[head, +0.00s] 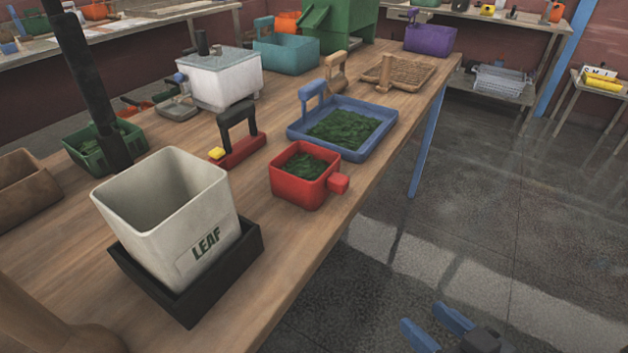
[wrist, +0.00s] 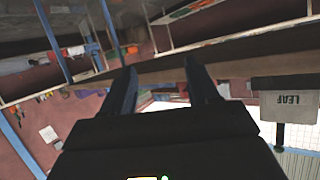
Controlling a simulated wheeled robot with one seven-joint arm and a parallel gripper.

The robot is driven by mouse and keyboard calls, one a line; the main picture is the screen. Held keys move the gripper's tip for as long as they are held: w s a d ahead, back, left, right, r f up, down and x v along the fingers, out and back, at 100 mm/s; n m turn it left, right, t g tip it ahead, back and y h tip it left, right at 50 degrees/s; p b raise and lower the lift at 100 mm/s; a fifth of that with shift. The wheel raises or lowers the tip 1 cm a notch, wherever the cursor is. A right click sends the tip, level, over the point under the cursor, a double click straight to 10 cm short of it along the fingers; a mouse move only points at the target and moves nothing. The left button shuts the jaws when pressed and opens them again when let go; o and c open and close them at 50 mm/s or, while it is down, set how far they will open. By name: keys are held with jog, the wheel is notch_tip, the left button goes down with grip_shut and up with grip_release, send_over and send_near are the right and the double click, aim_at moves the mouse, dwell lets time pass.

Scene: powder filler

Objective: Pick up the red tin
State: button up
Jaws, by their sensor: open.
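The red tin (head: 304,181) is a small open box with a red block handle on its right side. It stands upright on the wooden table near the right edge and holds dark green leaves. My gripper (head: 436,327) shows at the bottom right of the head view, over the floor beyond the table's edge, apart from the tin. In the wrist view my gripper (wrist: 163,88) has two dark fingers spread apart with nothing between them. I cannot make out the red tin in the wrist view.
A white LEAF bin (head: 170,215) stands in a black tray (head: 190,305) in front of the tin. A blue tray (head: 368,150) of leaves lies behind it, and a red-based black handle (head: 238,150) stands to its left. Floor (head: 440,230) right of the table is clear.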

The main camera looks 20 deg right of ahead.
jog(key=w+n+y+b, duration=0.1)
jog(key=w+y, duration=0.1)
jog(key=w, duration=0.5)
jog(key=n+t+y+b, duration=0.1)
jog(key=n+y+b, duration=0.1)
jog(key=n+y, duration=0.5)
send_near(347, 186)
jog(key=x, duration=0.3)
jog(key=shift+w+a+r, duration=0.25)
jog(key=shift+w+a, duration=0.25)
jog(key=shift+w, duration=0.25)
jog(key=x, duration=0.2)
jog(key=p+x, duration=0.1)
jog(key=x, duration=0.2)
jog(key=shift+w+a+f, duration=0.2)
jog(key=shift+f, duration=0.1)
jog(key=c, duration=1.1)
